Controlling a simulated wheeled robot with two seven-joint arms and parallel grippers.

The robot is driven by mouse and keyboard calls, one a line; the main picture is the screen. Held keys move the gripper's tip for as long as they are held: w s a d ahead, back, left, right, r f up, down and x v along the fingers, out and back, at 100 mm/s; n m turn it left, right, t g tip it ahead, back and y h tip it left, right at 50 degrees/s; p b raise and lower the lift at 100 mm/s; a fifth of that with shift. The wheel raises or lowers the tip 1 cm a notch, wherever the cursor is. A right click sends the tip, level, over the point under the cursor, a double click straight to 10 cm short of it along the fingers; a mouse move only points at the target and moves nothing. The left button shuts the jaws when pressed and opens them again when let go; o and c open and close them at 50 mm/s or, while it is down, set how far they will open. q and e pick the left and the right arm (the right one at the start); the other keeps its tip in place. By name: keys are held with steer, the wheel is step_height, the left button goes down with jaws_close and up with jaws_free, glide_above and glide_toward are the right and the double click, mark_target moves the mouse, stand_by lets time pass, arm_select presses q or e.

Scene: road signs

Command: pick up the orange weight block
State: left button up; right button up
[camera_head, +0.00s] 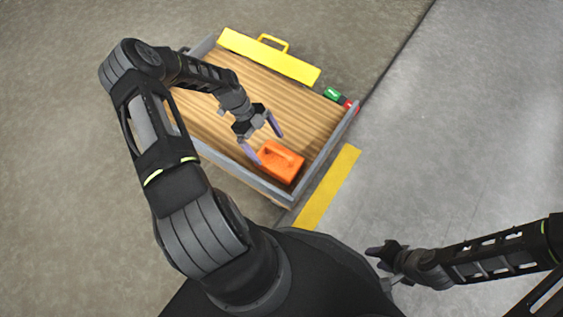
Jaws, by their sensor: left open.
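The orange weight block (279,164) has a handle on top and lies on the wooden bed of a low cart, near its front right corner. My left gripper (264,147) is open above the bed, with its fingers apart. In the picture, one fingertip is at the block's left edge and the other is just above its handle side. I cannot tell whether either finger touches the block. My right gripper (370,257) is low at the right, away from the cart, and looks empty; its finger gap is hard to make out.
The cart bed (200,115) has grey side rails (325,150). A long yellow block with a handle (268,58) lies along its far edge. A green item (332,93) and a red item (351,104) sit at the right corner. A yellow floor stripe (328,187) runs beside the cart.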

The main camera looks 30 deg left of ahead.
mark_target(277, 157)
arm_select(q)
steer(key=shift+b+x, duration=0.4)
steer(key=shift+x, duration=0.9)
steer(key=shift+d, duration=0.1)
steer(key=b+x, duration=0.2)
steer(key=x, duration=0.3)
steer(key=shift+d, duration=0.1)
steer(key=shift+w, duration=0.1)
steer(key=c, duration=1.8)
